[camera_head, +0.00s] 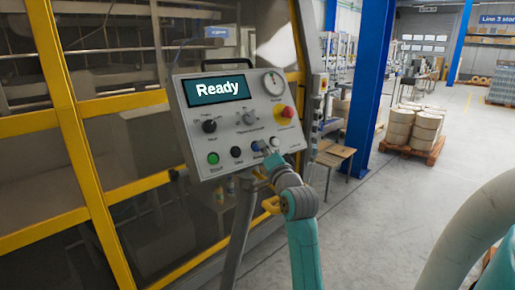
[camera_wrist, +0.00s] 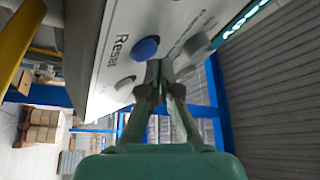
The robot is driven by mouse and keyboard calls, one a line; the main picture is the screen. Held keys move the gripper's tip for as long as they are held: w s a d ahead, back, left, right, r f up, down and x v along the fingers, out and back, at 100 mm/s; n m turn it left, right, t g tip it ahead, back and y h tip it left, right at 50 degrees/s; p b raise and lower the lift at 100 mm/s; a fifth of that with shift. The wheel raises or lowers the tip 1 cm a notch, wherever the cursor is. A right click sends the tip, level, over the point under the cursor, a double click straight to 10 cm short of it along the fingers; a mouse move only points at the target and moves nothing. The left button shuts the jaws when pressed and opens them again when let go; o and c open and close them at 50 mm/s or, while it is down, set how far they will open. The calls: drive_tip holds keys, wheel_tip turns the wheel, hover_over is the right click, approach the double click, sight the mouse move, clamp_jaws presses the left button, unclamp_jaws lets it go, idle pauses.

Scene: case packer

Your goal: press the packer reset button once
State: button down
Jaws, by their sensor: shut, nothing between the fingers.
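The control panel (camera_head: 231,104) is a grey tilted box with a screen (camera_head: 216,89) that reads "Ready". The blue reset button (camera_wrist: 145,48) shows in the wrist view beside the word "Reset". In the head view the blue button (camera_head: 256,146) is in the panel's bottom row, partly behind my gripper. My gripper (camera_wrist: 160,72) is shut and empty, its tips close to the panel face just beside the blue button. I cannot tell whether the tips touch the panel. In the head view my gripper (camera_head: 267,153) is at the panel's lower edge.
The bottom row also has a green button (camera_head: 213,158), a black button (camera_head: 236,153) and a white button (camera_head: 275,143). A red emergency stop (camera_head: 287,112) is above at right. Yellow-framed machine guarding (camera_head: 85,165) stands behind. Open floor lies to the right.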

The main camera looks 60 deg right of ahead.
drive_tip(key=shift+s+a+r, duration=0.15)
drive_tip(key=shift+s, duration=0.1)
drive_tip(key=shift+s+a+r, duration=0.3)
drive_tip(key=shift+s+r, duration=0.1)
drive_tip(key=shift+s, duration=0.25)
drive_tip(key=shift+s+a+r, duration=0.3)
drive_tip(key=shift+s+r, duration=0.15)
drive_tip(key=shift+s, duration=0.25)
drive_tip(key=shift+s+a+r, duration=0.3)
drive_tip(key=shift+s+r, duration=0.1)
drive_tip(key=shift+s, duration=0.25)
